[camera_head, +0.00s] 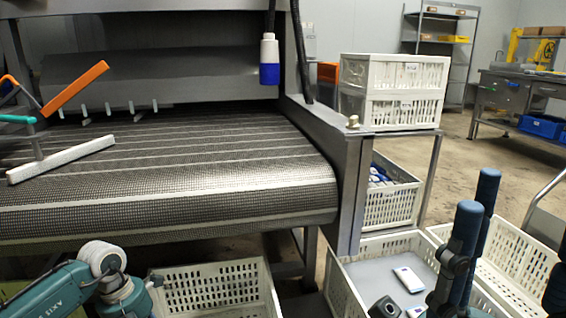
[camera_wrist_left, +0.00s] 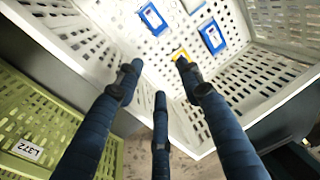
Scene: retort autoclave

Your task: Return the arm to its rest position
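My left arm (camera_head: 95,275) comes in at the lower left of the head view, and its gripper is out of that frame. In the left wrist view my left gripper (camera_wrist_left: 158,78) has its dark blue fingers spread open, with nothing between them. Its fingers show over a white crate (camera_wrist_left: 215,140) holding blue-and-white packets (camera_wrist_left: 212,37). At the lower right of the head view, the dark blue fingers of my right gripper (camera_head: 490,215) stand up and apart, with nothing seen between them. Its palm is hidden below the frame.
A mesh conveyor (camera_head: 200,170) fills the left and middle. White crates stand on the floor in front (camera_head: 215,290) and at the right (camera_head: 335,285). Stacked white crates (camera_head: 393,90) sit on a side table. A green crate (camera_wrist_left: 30,120) is beside the white one in the wrist view.

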